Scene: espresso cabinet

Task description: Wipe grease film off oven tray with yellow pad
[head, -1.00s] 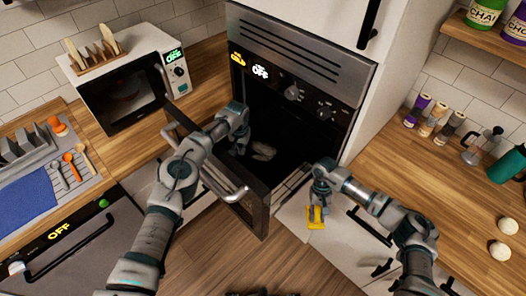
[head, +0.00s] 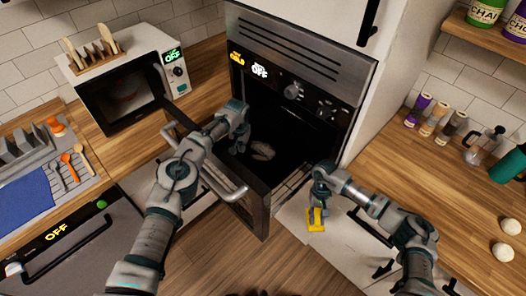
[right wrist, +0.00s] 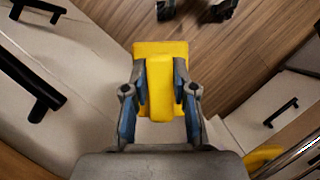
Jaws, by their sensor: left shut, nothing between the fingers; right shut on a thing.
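The oven stands open in the head view, its door (head: 251,205) lowered toward me. A pale grease film (head: 263,151) shows on the dark oven tray (head: 280,160) inside. My left gripper (head: 240,148) is at the oven opening, just left of the film; its fingers are shut with nothing between them. My right gripper (head: 317,208) is shut on the yellow pad (head: 316,222), in front of the white cabinet right of the oven. The right wrist view shows the pad (right wrist: 160,65) held between both fingers, clear of the tray.
The open oven door and its handle (head: 236,193) lie between my arms. A wire rack (head: 292,187) shows at the oven's lower right. A microwave (head: 125,80) stands on the left counter. Jars and a press (head: 483,146) stand on the right counter. Wooden floor is free below.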

